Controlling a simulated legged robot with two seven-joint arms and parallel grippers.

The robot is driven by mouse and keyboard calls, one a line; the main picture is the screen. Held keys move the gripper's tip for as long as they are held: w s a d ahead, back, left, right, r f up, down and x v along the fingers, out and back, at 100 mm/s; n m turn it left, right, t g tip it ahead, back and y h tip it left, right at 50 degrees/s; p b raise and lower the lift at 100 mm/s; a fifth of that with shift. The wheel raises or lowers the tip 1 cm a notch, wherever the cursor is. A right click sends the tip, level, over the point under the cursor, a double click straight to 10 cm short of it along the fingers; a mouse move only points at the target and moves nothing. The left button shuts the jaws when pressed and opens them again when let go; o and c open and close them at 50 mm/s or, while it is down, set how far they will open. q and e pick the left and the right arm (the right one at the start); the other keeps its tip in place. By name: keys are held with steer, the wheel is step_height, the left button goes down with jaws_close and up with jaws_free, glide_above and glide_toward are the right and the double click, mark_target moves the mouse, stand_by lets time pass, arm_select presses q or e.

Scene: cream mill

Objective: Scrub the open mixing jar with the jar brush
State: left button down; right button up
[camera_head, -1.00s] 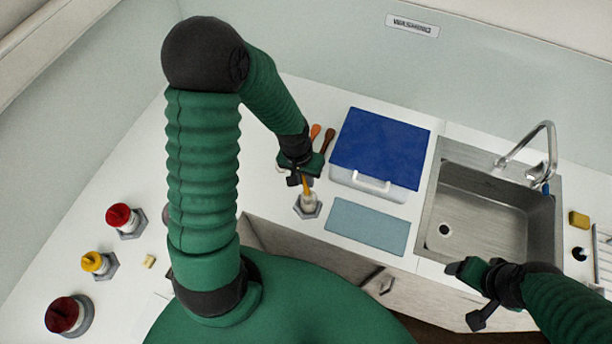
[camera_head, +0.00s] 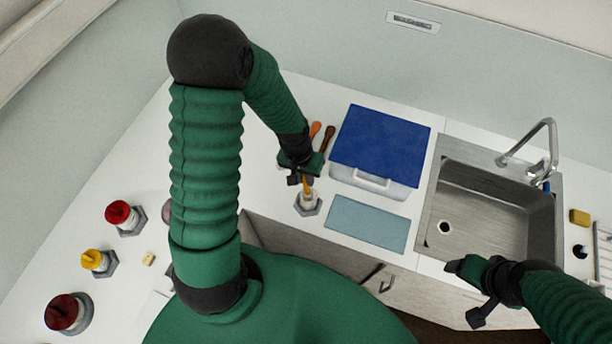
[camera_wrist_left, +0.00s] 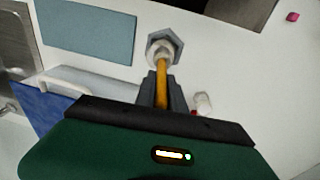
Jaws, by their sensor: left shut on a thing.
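The jar brush (camera_head: 307,186) has a yellow-orange handle; it also shows in the left wrist view (camera_wrist_left: 161,92). My left gripper (camera_head: 301,176) is shut on this handle, just above the open mixing jar. The jar (camera_head: 308,200) is small and whitish and stands upright in a grey hexagonal holder; it also shows in the left wrist view (camera_wrist_left: 160,53). The brush's lower end meets the jar's mouth and its head is hidden, seemingly inside. My right gripper (camera_head: 468,283) hangs empty near the sink's front edge; its jaw opening is unclear.
A blue-lidded white box (camera_head: 380,150) stands right of the jar, behind a flat blue-grey mat (camera_head: 367,223). The steel sink (camera_head: 490,215) is further right. Red- and yellow-topped jars (camera_head: 119,214) stand at left. Orange and brown handles (camera_head: 327,138) lie behind my left gripper.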

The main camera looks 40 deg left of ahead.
arm_select(q)
steer(key=shift+d+f+b, duration=0.15)
steer(key=shift+f+b, duration=0.2)
steer(key=shift+b, duration=0.05)
steer(key=shift+w+d+f+b, duration=0.15)
steer(key=shift+d+f+b, duration=0.25)
steer(key=shift+d+f, duration=0.1)
steer(key=shift+w+a+r+p, duration=0.25)
steer(key=shift+a+r+p, duration=0.05)
steer(key=shift+r+p, duration=0.2)
steer(key=shift+w+a+r+p, duration=0.2)
steer(key=shift+a+r+p, duration=0.05)
steer(key=shift+r+p, duration=0.2)
steer(key=shift+f, duration=0.1)
steer(key=shift+s+f+b, duration=0.55)
steer(key=shift+f+b, duration=0.05)
steer(key=shift+f, duration=0.2)
step_height(320, 180, up, 2)
steer(key=shift+a+r+p, duration=0.15)
steer(key=shift+r+p, duration=0.05)
steer(key=shift+p, duration=1)
step_height(320, 180, up, 8)
steer(key=p, duration=0.7)
steer(key=shift+s+r, duration=0.1)
